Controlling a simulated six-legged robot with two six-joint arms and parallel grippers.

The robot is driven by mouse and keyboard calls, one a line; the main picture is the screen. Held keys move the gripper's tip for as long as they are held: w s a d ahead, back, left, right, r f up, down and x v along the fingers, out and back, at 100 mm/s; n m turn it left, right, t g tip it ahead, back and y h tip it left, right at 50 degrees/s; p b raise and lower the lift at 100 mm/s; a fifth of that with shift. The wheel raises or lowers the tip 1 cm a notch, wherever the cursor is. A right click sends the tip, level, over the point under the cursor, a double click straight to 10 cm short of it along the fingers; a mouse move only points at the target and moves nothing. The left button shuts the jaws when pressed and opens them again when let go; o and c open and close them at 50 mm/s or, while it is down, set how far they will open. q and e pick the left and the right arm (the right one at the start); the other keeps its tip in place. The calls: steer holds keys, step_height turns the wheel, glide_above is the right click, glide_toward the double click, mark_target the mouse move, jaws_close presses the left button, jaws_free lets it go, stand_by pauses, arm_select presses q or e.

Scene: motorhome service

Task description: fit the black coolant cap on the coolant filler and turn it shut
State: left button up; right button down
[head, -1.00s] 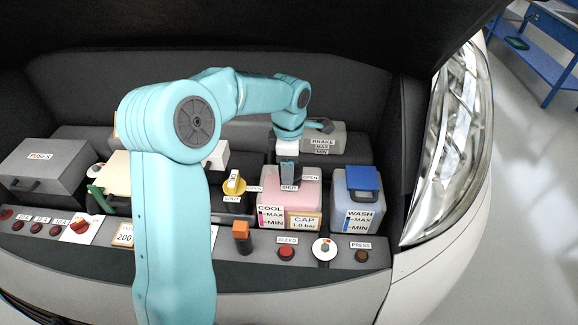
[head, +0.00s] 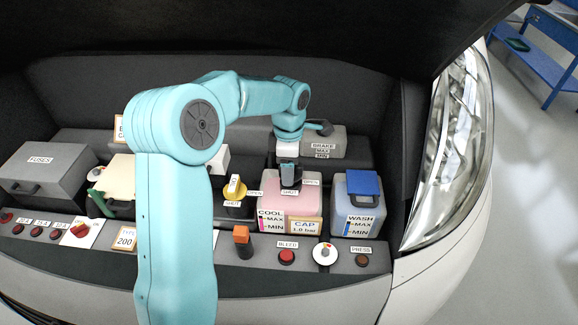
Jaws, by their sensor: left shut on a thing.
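The pink coolant tank (head: 288,200) with the COOL label stands in the middle right of the engine bay. My left gripper (head: 290,180) points down over the top of this tank, at its filler. It is shut on the black coolant cap, which is mostly hidden by the fingers. The filler neck is hidden too, so I cannot tell how the cap sits on it. OPEN and SHUT labels lie on the tank top beside the fingers. My right gripper is not in view.
The washer tank (head: 356,214) with a blue lid stands right of the coolant tank, and the brake tank (head: 325,144) behind it. A yellow handle (head: 235,188) is at the left. A panel with an orange lever (head: 241,240) and red bleed button (head: 287,257) runs in front.

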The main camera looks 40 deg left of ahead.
arm_select(q)
steer(key=shift+s+d, duration=0.2)
steer(key=shift+d, duration=0.05)
steer(key=shift+s+f+b, duration=0.1)
steer(key=shift+f+b, duration=0.25)
steer(key=shift+b, duration=0.15)
steer(key=shift+s+d+f+b, duration=0.15)
steer(key=shift+d+f+b, duration=0.1)
steer(key=shift+b, duration=0.1)
steer(key=shift+r, duration=0.1)
steer(key=shift+r+p, duration=0.35)
steer(key=shift+r, duration=0.1)
steer(key=shift+a+r, duration=0.1)
steer(key=shift+r+p, duration=0.1)
steer(key=shift+p, duration=0.2)
